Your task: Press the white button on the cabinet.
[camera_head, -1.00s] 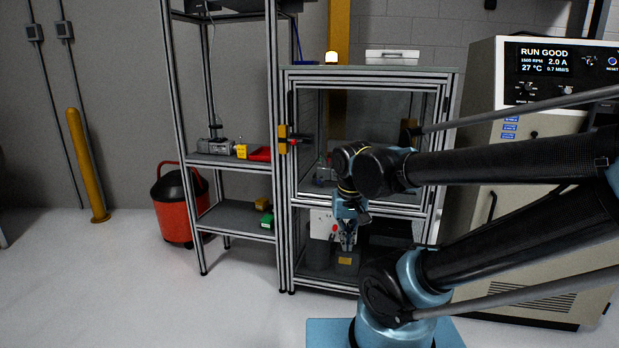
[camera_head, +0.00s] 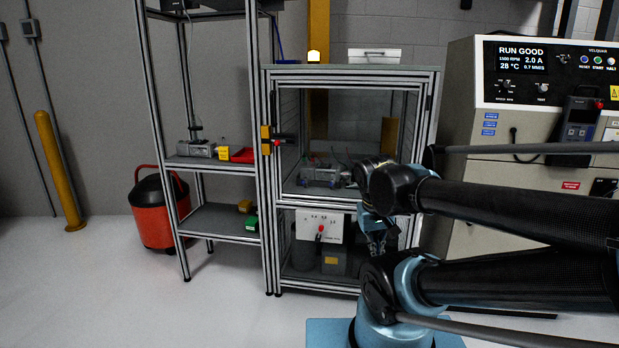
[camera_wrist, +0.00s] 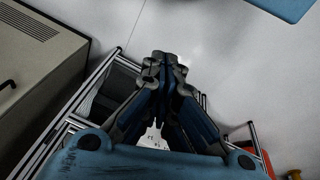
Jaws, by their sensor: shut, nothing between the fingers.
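The beige cabinet (camera_head: 460,110) stands at the right in the head view, with a dark control panel showing "RUN GOOD". A small white button (camera_head: 611,61) sits at the panel's upper right, right of a green button (camera_head: 598,60) and a blue button (camera_head: 584,60). My gripper (camera_head: 378,243) points down in front of the framed enclosure, left of the cabinet and well below the panel; my arm partly hides it. In the wrist view my gripper (camera_wrist: 165,62) has its fingers together with nothing between them. The button is not in the wrist view.
The aluminium-framed enclosure (camera_head: 268,180) stands left of the cabinet, beside an open shelf rack (camera_head: 215,218). A red bin (camera_head: 153,215) and a yellow post (camera_head: 58,170) are farther left. A handheld device (camera_head: 578,122) hangs on the cabinet front below the panel.

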